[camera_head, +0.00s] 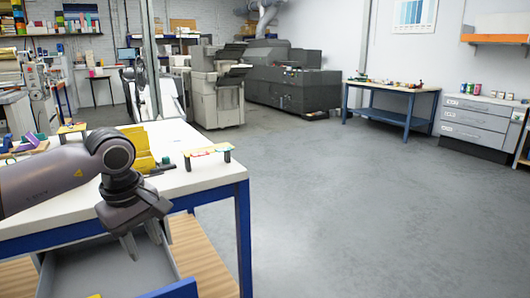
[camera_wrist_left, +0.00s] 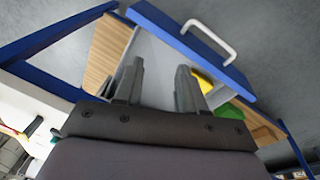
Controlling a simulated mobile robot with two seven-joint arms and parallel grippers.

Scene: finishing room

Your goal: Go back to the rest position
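My left gripper (camera_head: 142,243) hangs fingers-down over the open grey drawer (camera_head: 85,270) of a white-topped, blue-framed table (camera_head: 205,174). In the left wrist view its two fingers (camera_wrist_left: 158,88) are spread apart with nothing between them. The drawer's blue front with a white handle (camera_wrist_left: 208,38) shows beyond the fingers. A yellow thing (camera_wrist_left: 203,82) and a green thing (camera_wrist_left: 231,115) lie in the drawer, partly hidden behind the right finger. My right gripper is in neither view.
On the table top stand a yellow holder (camera_head: 137,147) and a small rack with colored pieces (camera_head: 207,151). Grey printing machines (camera_head: 290,80), a blue workbench (camera_head: 390,100) and a drawer cabinet (camera_head: 475,122) stand farther back. The floor to the right is clear.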

